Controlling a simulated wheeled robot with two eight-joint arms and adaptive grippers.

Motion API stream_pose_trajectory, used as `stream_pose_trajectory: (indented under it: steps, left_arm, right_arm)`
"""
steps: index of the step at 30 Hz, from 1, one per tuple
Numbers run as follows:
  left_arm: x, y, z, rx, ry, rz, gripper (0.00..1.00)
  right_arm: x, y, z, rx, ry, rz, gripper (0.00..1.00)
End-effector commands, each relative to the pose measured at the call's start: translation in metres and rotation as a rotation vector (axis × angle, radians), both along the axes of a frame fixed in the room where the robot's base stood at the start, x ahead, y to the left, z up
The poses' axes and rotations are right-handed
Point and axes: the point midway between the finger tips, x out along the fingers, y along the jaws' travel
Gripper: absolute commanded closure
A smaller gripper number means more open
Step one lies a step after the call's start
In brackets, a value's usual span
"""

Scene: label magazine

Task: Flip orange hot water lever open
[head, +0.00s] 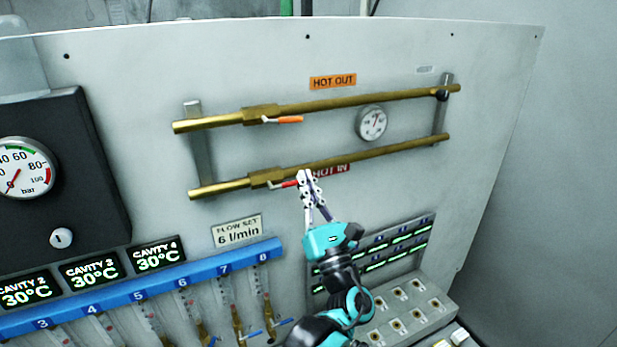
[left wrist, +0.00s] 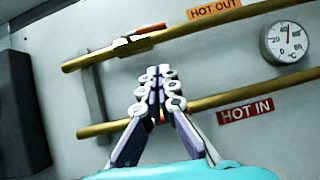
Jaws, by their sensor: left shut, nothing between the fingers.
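The orange lever (head: 290,119) is on a valve on the upper brass pipe (head: 370,99), under the HOT OUT label (head: 333,82). Its handle points right, roughly along the pipe. It also shows in the left wrist view (left wrist: 150,29), above my fingertips. My left gripper (head: 304,176) is shut and empty, in front of the lower pipe, below and apart from the orange lever in the picture. In the left wrist view its fingertips (left wrist: 160,72) are together between the two pipes. My right gripper is not in view.
A red lever (head: 287,184) on the lower brass pipe (head: 400,149) is close beside my fingertips, partly hidden in the wrist view. The HOT IN label (head: 336,169) is behind them. A round gauge (head: 371,123) sits between the pipes. A blue rail (head: 150,288) runs below.

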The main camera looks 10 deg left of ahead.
Motion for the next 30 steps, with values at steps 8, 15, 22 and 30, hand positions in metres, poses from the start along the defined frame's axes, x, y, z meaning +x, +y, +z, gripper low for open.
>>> stream_pose_trajectory:
  steps: [8, 15, 22, 30]
  left_arm:
    - [0.043, 0.028, 0.037, -0.002, 0.0, 0.004, 1.0]
    - [0.051, 0.029, 0.068, -0.003, 0.001, -0.001, 1.0]
    - [0.053, 0.029, 0.075, -0.003, 0.0, -0.001, 1.0]
    - [0.053, 0.029, 0.075, -0.007, -0.002, -0.001, 1.0]
  right_arm:
    - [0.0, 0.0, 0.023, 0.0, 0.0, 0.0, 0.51]
    - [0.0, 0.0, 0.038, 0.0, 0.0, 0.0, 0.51]
    - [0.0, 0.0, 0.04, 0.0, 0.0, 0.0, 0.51]
    - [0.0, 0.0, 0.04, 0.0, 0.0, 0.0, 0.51]
